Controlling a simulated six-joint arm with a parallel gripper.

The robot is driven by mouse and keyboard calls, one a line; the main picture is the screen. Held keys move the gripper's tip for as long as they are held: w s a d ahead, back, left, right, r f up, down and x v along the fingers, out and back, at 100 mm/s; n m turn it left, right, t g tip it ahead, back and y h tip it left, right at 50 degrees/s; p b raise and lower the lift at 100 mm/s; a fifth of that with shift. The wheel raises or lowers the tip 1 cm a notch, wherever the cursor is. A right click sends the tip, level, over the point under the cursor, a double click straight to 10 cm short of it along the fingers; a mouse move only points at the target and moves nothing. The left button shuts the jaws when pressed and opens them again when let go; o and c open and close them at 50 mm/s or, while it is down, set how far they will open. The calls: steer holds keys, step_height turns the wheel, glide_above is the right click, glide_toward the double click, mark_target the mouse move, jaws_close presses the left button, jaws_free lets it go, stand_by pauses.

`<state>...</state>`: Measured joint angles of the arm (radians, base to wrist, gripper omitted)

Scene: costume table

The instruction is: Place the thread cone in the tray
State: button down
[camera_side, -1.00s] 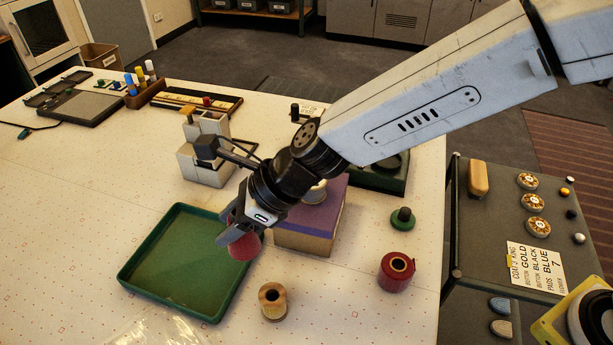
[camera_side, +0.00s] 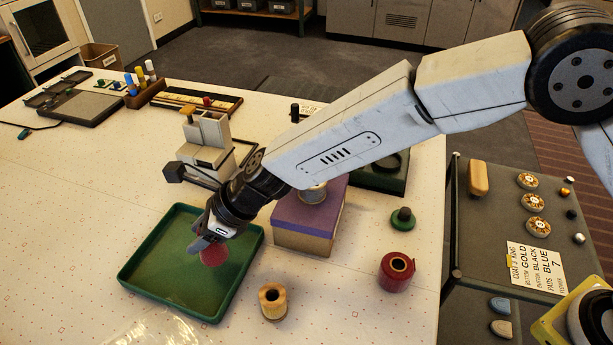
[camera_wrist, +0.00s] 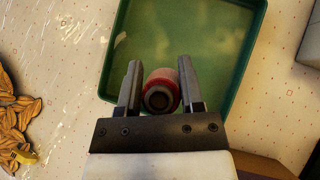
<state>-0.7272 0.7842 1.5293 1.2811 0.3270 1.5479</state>
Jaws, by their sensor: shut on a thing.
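A red thread cone (camera_side: 214,256) is held in my gripper (camera_side: 207,243), over the right part of the green tray (camera_side: 140,262) in the side view. In the wrist view the cone (camera_wrist: 161,90) sits between the two fingers of my gripper (camera_wrist: 160,84), its hollow end facing the camera. The tray (camera_wrist: 113,60) lies below and beyond the fingers, its floor empty where visible. I cannot tell whether the cone touches the tray floor.
A purple-topped block (camera_side: 310,222) with a spool on it stands right of the tray. A tan spool (camera_side: 273,302) and a dark red spool (camera_side: 396,271) stand on the table. A grey machine (camera_side: 207,145) is behind. Clear plastic (camera_side: 160,328) lies in front.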

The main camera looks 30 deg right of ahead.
steer(key=shift+w+a+f, duration=0.15)
steer(key=shift+w+f, duration=0.1)
steer(key=shift+f, duration=1.55)
steer(key=shift+f, duration=0.15)
steer(key=shift+c, duration=1.1)
jaws_free()
steer(key=shift+s+d+r, duration=0.1)
steer(key=shift+d+r, duration=0.15)
steer(key=shift+r, duration=0.15)
steer(key=v, duration=1.1)
